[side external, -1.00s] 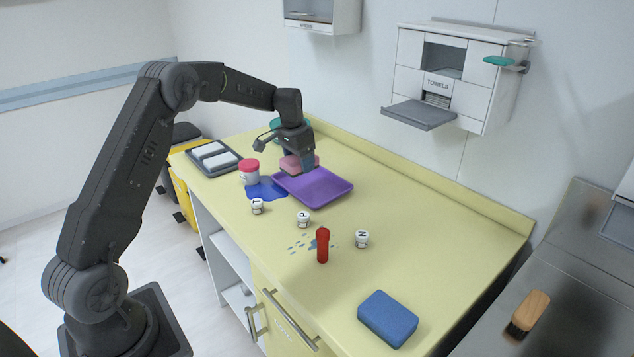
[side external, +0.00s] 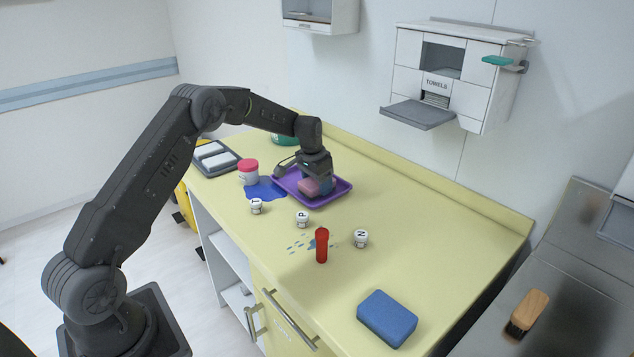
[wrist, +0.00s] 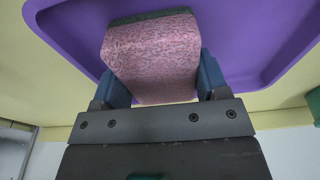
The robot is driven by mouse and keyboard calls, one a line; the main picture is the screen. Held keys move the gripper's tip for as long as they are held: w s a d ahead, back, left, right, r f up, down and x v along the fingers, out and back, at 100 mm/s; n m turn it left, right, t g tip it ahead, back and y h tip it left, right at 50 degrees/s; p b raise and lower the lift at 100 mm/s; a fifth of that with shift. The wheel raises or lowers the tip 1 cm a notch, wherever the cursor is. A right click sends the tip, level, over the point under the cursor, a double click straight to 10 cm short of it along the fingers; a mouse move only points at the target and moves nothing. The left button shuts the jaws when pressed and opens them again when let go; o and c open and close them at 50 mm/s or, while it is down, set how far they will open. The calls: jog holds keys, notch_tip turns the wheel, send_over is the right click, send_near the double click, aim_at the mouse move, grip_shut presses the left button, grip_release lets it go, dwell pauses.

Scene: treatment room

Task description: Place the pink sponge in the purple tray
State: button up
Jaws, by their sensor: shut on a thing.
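The pink sponge (side external: 311,188) is between the two fingers of my gripper (side external: 316,184), over the purple tray. In the wrist view the pink sponge (wrist: 150,60) has a dark layer on its far side, and my gripper (wrist: 157,80) has a finger against each side of it. The purple tray (side external: 340,191) lies flat on the yellow counter; its floor and rim also show in the wrist view (wrist: 240,35). The sponge is low in the tray area; I cannot tell whether it touches the tray floor.
A blue puddle (side external: 262,190) and a red-lidded white tub (side external: 248,172) lie left of the tray. Small lettered jars (side external: 302,219), a red bottle (side external: 322,245) and a blue sponge (side external: 387,318) stand nearer the front. The counter right of the tray is clear.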

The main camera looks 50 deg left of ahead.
aim_at(312, 182)
jog(key=shift+f, duration=0.15)
jog(key=o, duration=0.9)
notch_tip(312, 182, up, 12)
jog(key=s, duration=0.2)
jog(key=s+d+r, duration=0.6)
jog(key=d+r, duration=0.1)
jog(key=r, duration=0.1)
jog(key=s+d+r+t, duration=0.2)
jog(key=s+d+r, duration=0.4)
jog(key=s, duration=0.4)
jog(key=shift+t, duration=0.9)
jog(key=s+d+f, duration=0.1)
jog(key=s+d, duration=0.1)
jog(key=s, duration=0.4)
jog(key=s+d+f, duration=0.2)
jog(key=s+d, duration=0.1)
jog(key=s, duration=0.3)
jog(key=s+d+f, duration=0.2)
jog(key=s+d, duration=0.1)
jog(key=s, duration=0.3)
jog(key=shift+s, duration=0.2)
